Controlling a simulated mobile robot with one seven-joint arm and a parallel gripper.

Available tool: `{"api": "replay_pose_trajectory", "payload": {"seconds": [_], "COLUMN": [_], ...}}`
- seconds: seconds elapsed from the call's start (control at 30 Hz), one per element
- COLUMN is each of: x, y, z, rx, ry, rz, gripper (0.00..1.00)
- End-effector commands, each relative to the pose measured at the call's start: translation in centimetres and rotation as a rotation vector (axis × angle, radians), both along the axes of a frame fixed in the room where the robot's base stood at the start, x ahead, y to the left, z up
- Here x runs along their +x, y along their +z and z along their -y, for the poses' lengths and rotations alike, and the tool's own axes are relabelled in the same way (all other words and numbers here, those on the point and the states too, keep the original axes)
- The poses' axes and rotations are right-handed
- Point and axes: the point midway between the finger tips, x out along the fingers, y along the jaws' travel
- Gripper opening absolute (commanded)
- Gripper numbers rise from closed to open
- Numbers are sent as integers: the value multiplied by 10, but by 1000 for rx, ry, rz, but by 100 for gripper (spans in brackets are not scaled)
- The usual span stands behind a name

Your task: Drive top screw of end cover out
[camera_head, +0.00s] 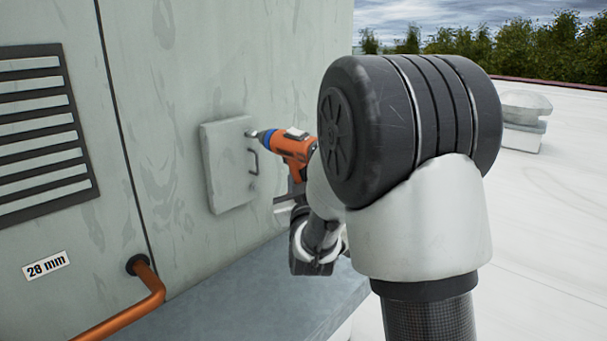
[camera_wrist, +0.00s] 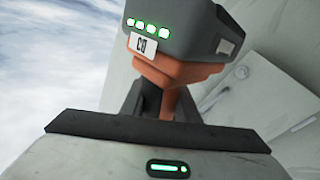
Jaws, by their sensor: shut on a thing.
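The end cover (camera_head: 226,180) is a pale square plate on the cooler's grey-green wall, with a dark handle on its right side. An orange and black power driver (camera_head: 294,146) with a blue collar points left, its tip at the cover's upper right corner. The top screw cannot be made out there; whether the tip touches it, I cannot tell. My gripper (camera_head: 291,199) is shut on the driver's grip, partly hidden by my arm. In the wrist view the driver's battery (camera_wrist: 180,30) shows several green lights above my gripper (camera_wrist: 155,105). The cover (camera_wrist: 255,90) shows at right.
A louvred vent (camera_head: 42,130) and a copper pipe (camera_head: 140,300) with a "28 mm" label (camera_head: 46,265) are at the left. A grey ledge (camera_head: 250,295) runs below the cover. Open white roof with a small vent cap (camera_head: 524,120) lies at the right.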

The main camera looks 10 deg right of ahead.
Motion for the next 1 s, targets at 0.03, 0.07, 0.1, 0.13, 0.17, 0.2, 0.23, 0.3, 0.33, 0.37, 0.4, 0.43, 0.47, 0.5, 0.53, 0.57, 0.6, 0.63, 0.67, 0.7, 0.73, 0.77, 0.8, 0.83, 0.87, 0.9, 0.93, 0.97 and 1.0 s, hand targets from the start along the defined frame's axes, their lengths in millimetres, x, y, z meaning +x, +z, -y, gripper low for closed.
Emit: {"api": "replay_pose_trajectory", "payload": {"seconds": [0.03, 0.07, 0.1, 0.13, 0.17, 0.2, 0.23, 0.3, 0.33, 0.37, 0.4, 0.43, 0.47, 0.5, 0.53, 0.57, 0.6, 0.63, 0.67, 0.7, 0.73, 0.77, 0.8, 0.83, 0.87, 0.9, 0.93, 0.97, 1.0], "x": [1, 1, 1, 2, 2, 2, 2, 3, 3, 3, 4, 4, 4, 5, 5, 5, 5, 6, 6, 6, 7, 7, 7, 7, 8, 8, 8, 8, 8], "y": [4, 4, 4, 4, 4, 4, 4, 4, 4, 4, 4, 4, 4, 4, 4, 4, 5, 5, 5, 5, 5, 5, 5, 5, 5, 5, 5, 5, 5], "z": [-1, -1, -1, -1, -1, -2, -2, -2, -2, -2, -3, -3, -3, -3, -3, -4, -4, -4, -4, -4, -5, -5, -5, -5, -6, -6, -6, -6, -6], "rx": [0, 0, 0, 1, 1, 1, 1, 1, 1, 1, 1, 1, 1, 0, 1, 1, 0, 0, 0, 0, 0, 0, 0, 0, 0, 0, 0, 0, 0], "ry": [1, 1, 1, 0, 0, 0, 0, 0, 0, 0, 0, 0, 0, 0, 0, 0, 0, 0, 0, 0, 0, 0, 0, 0, 0, 1, 1, 1, 1], "rz": [11, 11, 11, 10, 10, 10, 10, 10, 10, 10, 10, 10, 10, 10, 10, 10, 11, 11, 11, 11, 11, 11, 11, 11, 11, 12, 12, 12, 12], "gripper": [0, 0, 0, 0, 0, 0, 0, 0, 0, 0, 0, 0, 0, 0, 0, 0, 0, 0, 0, 0, 0, 0, 0, 0, 0, 0, 0, 0, 0]}}
